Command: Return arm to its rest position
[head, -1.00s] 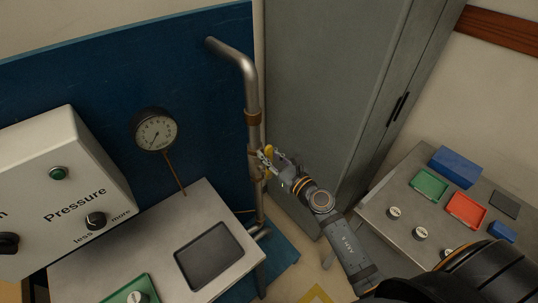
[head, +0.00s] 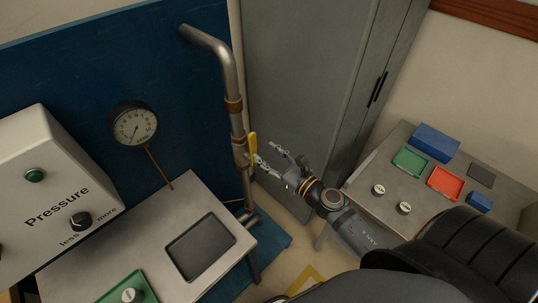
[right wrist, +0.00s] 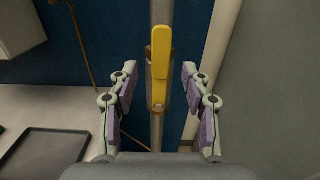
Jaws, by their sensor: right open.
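My right gripper (head: 268,158) is open and empty, just right of the yellow valve handle (head: 253,148) on the vertical metal pipe (head: 239,120). In the right wrist view the yellow handle (right wrist: 161,62) stands upright along the pipe. It lies beyond and between the spread fingers of the gripper (right wrist: 158,98), with no finger visibly touching it. My left gripper is not in view.
A pressure gauge (head: 134,125) hangs on the blue panel (head: 80,80). A control box (head: 50,170) with knob and green button stands left. A bench with a dark tray (head: 200,247) is below. A grey cabinet (head: 300,80) and side table with bins (head: 446,184) are right.

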